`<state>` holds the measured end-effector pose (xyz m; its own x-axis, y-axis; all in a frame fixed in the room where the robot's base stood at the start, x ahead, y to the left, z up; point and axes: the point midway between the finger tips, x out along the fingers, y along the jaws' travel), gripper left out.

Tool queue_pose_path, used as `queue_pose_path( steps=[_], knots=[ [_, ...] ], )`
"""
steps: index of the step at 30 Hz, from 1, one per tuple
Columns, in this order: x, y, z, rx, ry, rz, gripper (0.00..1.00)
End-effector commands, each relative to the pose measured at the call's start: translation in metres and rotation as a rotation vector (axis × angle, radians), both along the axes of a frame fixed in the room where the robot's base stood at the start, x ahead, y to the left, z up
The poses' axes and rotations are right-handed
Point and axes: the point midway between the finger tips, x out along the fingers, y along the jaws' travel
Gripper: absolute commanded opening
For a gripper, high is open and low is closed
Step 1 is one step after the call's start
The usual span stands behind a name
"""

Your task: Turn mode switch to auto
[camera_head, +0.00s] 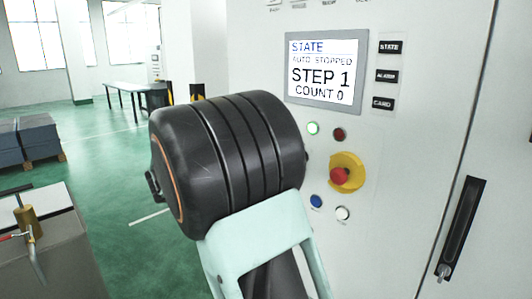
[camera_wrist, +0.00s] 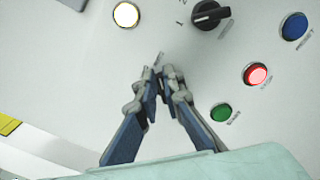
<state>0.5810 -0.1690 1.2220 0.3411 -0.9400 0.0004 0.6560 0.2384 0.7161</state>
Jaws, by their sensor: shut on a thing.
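In the wrist view my gripper (camera_wrist: 158,76) is closed, with its fingertips near the pale panel. A small grey piece (camera_wrist: 159,58), apparently the mode switch's handle, shows at the fingertips; they hide most of it and its mark cannot be read. A black rotary knob (camera_wrist: 210,15) stands above and to the right, apart from the fingers. In the head view the panel screen (camera_head: 320,73) reads AUTO STOPPED, STEP 1, COUNT 0. My arm hides my gripper and the switch there.
Around the fingers in the wrist view are a lit yellowish-white button (camera_wrist: 126,15), a green button (camera_wrist: 221,112), a red button (camera_wrist: 256,75) and a blue button (camera_wrist: 294,26). The head view shows a red emergency stop (camera_head: 340,176) on yellow and a door handle (camera_head: 462,228).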

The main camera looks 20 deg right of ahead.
Motion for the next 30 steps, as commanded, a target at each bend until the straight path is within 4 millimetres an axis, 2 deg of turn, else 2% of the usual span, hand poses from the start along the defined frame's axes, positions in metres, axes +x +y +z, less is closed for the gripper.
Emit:
queue_pose_path(
  steps=[11, 12, 16, 25, 30],
  knots=[
    [0.0, 0.001, -0.001, 0.003, -0.002, 0.001, 0.0],
    [0.0, 0.001, -0.001, 0.003, -0.002, 0.001, 0.12],
    [0.0, 0.0, -0.001, 0.003, -0.001, 0.001, 0.25],
    [0.0, 0.002, 0.0, 0.002, -0.001, 0.001, 0.25],
    [-0.007, 0.021, -0.001, 0.003, -0.001, 0.004, 0.25]
  ],
)
